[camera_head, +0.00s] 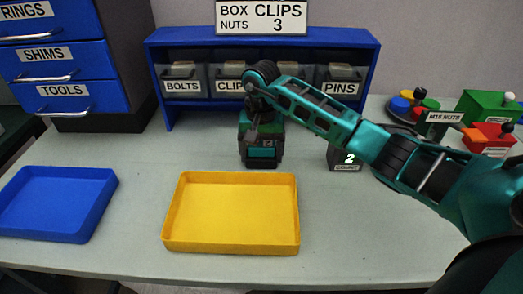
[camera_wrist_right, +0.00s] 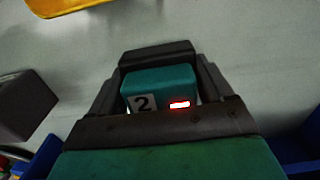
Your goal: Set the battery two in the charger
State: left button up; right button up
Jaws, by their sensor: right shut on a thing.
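The battery two (camera_wrist_right: 160,86) is a teal block with a white "2" label and a lit red light, held between the dark fingers of my right gripper (camera_wrist_right: 158,105). In the head view my right gripper (camera_head: 261,136) points down behind the yellow tray, shut on the battery, whose teal face (camera_head: 262,154) shows low between the fingers. I cannot tell whether the battery touches the table. A dark box marked "2" (camera_head: 347,159), apparently the charger, stands to the right, apart from the gripper and partly hidden by my arm. It also shows in the wrist view (camera_wrist_right: 25,104). My left gripper is out of view.
A yellow tray (camera_head: 230,244) lies in front of the gripper, and a blue tray (camera_head: 55,232) at left. A blue shelf (camera_head: 154,82) with labelled bins stands behind. Red and green boxes (camera_head: 487,105) are at the right back. The table front right is clear.

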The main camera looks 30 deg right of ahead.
jog(key=o, duration=1.2)
jog(key=shift+f, duration=0.1)
